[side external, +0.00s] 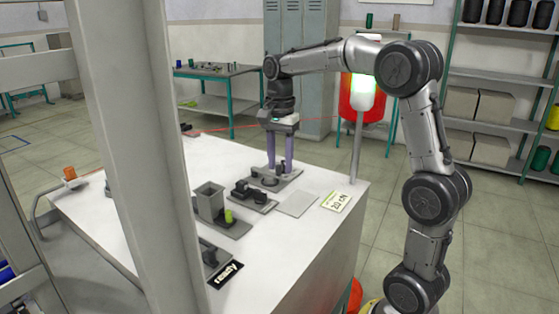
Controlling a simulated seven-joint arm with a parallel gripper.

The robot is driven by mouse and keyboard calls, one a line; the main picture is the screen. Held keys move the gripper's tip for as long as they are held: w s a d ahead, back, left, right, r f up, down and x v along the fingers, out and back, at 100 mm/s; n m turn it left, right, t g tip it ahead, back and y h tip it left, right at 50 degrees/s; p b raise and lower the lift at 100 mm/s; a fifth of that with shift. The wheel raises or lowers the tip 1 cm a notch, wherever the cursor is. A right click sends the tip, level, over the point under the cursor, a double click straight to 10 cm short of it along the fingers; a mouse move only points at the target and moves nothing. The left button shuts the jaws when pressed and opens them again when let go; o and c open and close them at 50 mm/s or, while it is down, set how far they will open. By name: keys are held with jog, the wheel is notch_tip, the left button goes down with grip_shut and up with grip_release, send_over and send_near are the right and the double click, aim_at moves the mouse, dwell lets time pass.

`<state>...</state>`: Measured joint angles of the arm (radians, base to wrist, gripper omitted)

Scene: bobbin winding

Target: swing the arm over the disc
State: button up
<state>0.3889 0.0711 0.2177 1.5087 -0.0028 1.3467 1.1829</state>
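My gripper (280,168) points straight down over a small grey fixture plate (289,180) at the far side of the white table. Its two purple fingers stand apart, with their tips low at the dark parts on this plate. I cannot tell whether the tips touch or hold one of these small parts. A dark, round, low part (268,181), possibly the disc, sits on the plate just below and left of the fingertips. The swinging arm cannot be made out clearly at this size.
Nearer stand a dark block fixture (251,194), a grey square box (209,203) and a yellow-green bobbin (229,216). A bare grey plate (298,204) and a label card (336,201) lie right. A thin red line passes by my gripper. A pale post blocks the table's left part.

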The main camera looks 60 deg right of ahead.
jog(key=shift+r, duration=3.5)
